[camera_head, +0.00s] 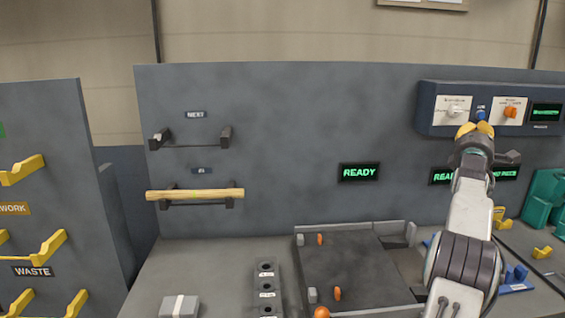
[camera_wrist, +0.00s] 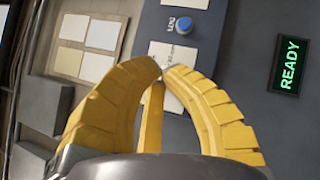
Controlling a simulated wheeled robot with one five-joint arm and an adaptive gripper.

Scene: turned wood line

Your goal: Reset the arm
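My arm rises at the right of the head view. My gripper (camera_head: 474,130) is raised in front of the lower edge of the blue control panel (camera_head: 432,107), just below the blue button (camera_head: 481,114). In the wrist view the yellow fingers of my gripper (camera_wrist: 162,73) curve inward and their tips come together. A third yellow piece, apparently another finger, stands between them. I see no object held. The blue button also shows beyond the tips in the wrist view (camera_wrist: 185,25). Whether the tips touch the panel cannot be told.
A green READY display (camera_head: 359,172) is on the grey wall. A wooden rod (camera_head: 195,194) lies on the lower wall holder. A dark tray (camera_head: 350,275) with orange pieces and a grey box (camera_head: 179,306) are on the bench. Teal bins (camera_head: 540,200) stand far right.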

